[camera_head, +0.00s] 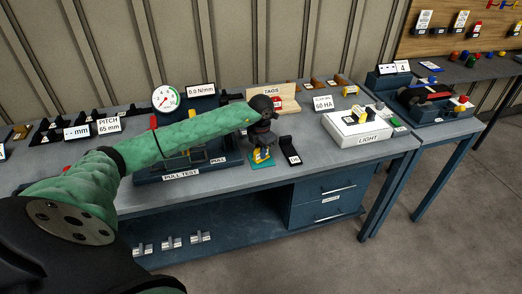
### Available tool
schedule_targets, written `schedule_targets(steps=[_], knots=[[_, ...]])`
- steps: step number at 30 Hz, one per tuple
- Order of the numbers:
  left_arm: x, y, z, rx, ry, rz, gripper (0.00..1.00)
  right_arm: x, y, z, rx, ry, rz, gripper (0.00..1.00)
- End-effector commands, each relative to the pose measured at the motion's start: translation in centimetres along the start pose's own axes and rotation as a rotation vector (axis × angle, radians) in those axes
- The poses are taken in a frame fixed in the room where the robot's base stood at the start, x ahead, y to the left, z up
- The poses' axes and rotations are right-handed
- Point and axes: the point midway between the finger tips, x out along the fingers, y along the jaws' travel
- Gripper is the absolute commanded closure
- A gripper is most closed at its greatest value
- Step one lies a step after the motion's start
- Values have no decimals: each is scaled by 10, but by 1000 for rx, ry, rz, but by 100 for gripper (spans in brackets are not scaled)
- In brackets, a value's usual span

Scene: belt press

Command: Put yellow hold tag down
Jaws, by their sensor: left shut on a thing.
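My left arm reaches in from the left across the bench. My left gripper (262,147) points down just in front of the wooden tag rack (288,104) labelled TAGS. It is shut on the yellow hold tag (262,154), a small yellow piece mostly covered by the fingers. The tag is over a small teal mat (263,164) on the bench; I cannot tell whether it touches the mat. My right gripper is not in view.
The PULL TEST fixture (182,174) is left of the mat, partly behind my arm. A black labelled stand (290,150) is close right of it. Farther right is a white LIGHT box (358,130). Bare bench top (325,160) lies between them.

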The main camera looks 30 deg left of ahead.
Motion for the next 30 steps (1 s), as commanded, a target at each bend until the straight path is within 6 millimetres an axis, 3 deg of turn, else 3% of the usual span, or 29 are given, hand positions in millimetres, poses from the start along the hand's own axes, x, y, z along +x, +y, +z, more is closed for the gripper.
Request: schedule_targets(steps=[9, 10, 13, 27, 30], knots=[[3, 0, 0, 0, 0, 0, 100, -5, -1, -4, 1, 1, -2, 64], [2, 0, 0, 0, 0, 0, 84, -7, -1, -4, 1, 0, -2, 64], [2, 0, 0, 0, 0, 0, 66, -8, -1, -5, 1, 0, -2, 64], [-1, 0, 0, 0, 0, 0, 66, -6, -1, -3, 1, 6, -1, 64], [-6, 1, 1, -1, -2, 1, 66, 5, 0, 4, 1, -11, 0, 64]])
